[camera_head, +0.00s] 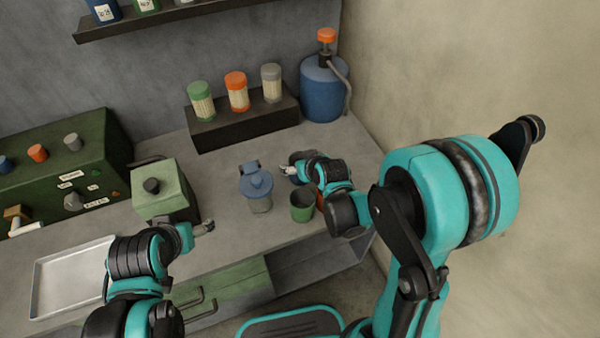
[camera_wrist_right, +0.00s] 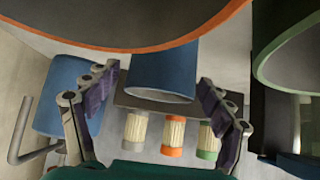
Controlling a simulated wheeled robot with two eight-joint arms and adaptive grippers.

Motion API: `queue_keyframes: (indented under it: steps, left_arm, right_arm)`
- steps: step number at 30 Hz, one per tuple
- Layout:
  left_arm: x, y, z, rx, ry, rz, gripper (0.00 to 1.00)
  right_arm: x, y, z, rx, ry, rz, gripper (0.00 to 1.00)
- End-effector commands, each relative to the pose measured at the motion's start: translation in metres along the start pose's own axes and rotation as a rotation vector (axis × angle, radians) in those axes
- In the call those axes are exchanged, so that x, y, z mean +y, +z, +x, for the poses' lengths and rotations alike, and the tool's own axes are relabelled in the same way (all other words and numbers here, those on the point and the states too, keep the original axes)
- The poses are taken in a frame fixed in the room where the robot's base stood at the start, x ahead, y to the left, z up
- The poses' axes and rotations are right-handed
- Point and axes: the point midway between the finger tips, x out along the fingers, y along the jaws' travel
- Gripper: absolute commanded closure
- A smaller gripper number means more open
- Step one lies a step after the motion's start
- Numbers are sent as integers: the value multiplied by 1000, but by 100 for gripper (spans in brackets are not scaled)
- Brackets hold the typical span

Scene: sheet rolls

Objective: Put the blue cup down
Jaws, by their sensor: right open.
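The blue cup (camera_wrist_right: 162,68) shows in the right wrist view, which is upside down. It stands upright between the two fingers of my right gripper (camera_wrist_right: 158,92), with gaps on both sides. My right gripper (camera_head: 288,170) is open. In the head view I cannot clearly make out the blue cup beside the right hand. A cup with an orange rim (camera_wrist_right: 120,22) is close to the camera in the wrist view and mostly hidden by my arm in the head view. My left gripper (camera_head: 205,228) is over the counter's front; its fingers are too small to judge.
A green cup (camera_head: 302,207) stands near the counter's front edge, and a blue-lidded jug (camera_head: 257,188) left of it. Behind are a dark riser (camera_head: 247,125) with lidded jars and a blue pump canister (camera_head: 322,93). A metal tray (camera_head: 72,278) lies at left.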

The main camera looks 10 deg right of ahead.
Motion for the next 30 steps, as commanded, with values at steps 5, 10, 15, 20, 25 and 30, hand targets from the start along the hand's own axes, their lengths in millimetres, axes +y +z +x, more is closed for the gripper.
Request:
queue_keyframes:
  steps: [5,10,15,20,25,30]
  left_arm:
    - [0,-1,-1,0,0,0,24]
    - [0,-1,-1,0,0,0,24]
    - [0,-1,-1,0,0,0,24]
    - [0,-1,-1,0,0,0,24]
    - [0,-4,-6,0,0,0,24]
    - [0,-13,-18,0,0,0,24]
  right_arm:
    - [0,0,-1,0,0,0,21]
    - [0,0,-1,0,0,0,66]
    - [0,0,-1,0,0,0,82]
    - [0,-1,-1,0,0,0,82]
    - [0,-8,-8,0,0,0,82]
    - [0,-27,-26,0,0,0,82]
